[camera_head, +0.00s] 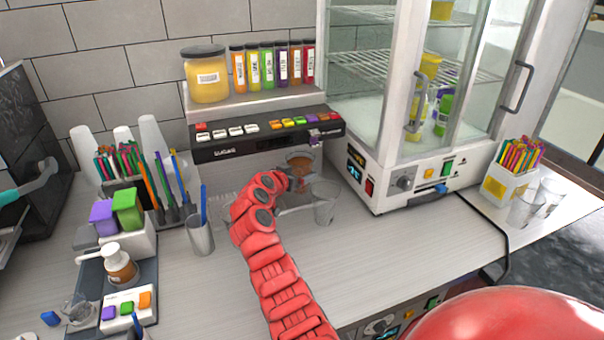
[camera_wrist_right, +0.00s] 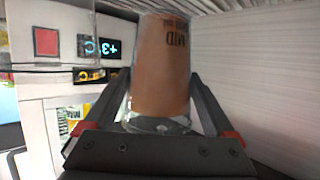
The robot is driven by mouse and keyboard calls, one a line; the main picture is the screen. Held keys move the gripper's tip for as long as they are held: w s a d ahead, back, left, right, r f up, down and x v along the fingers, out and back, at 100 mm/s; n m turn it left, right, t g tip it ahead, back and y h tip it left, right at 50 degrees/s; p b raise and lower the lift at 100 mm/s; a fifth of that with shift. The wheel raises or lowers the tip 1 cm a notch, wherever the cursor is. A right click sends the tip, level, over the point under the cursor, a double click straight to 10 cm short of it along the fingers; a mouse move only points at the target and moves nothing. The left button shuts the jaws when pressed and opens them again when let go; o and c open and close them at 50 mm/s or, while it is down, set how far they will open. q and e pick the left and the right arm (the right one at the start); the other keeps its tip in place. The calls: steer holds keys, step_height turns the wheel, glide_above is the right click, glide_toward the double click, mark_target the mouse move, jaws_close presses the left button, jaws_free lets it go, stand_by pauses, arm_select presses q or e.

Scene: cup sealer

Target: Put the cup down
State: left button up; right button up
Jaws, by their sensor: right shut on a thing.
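A clear cup with brown-orange contents (camera_head: 300,160) is at the dispenser bay under the button panel. My right gripper (camera_head: 297,182) reaches in there and is shut on this cup. The cup's base and its contact with the surface are hidden in the head view. In the right wrist view the cup (camera_wrist_right: 160,65) stands between the two fingers of my right gripper (camera_wrist_right: 160,105), with dark print near its top in the picture. I cannot tell there whether it touches a surface. My left gripper is not in view.
An empty clear cup (camera_head: 324,203) stands just right of my right gripper. The glass cabinet (camera_head: 385,175) is close on the right. The counter front right (camera_head: 400,245) is clear.

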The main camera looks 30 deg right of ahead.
steer(key=w+d+b, duration=0.1)
steer(key=w+d, duration=0.2)
steer(key=shift+d+f+b, duration=0.15)
steer(key=shift+d+b, duration=0.05)
steer(key=shift+b, duration=0.15)
steer(key=shift+f, duration=1.7)
steer(key=o, duration=1.5)
steer(key=shift+r, duration=0.15)
steer(key=b+v, duration=0.2)
steer(key=v, duration=1)
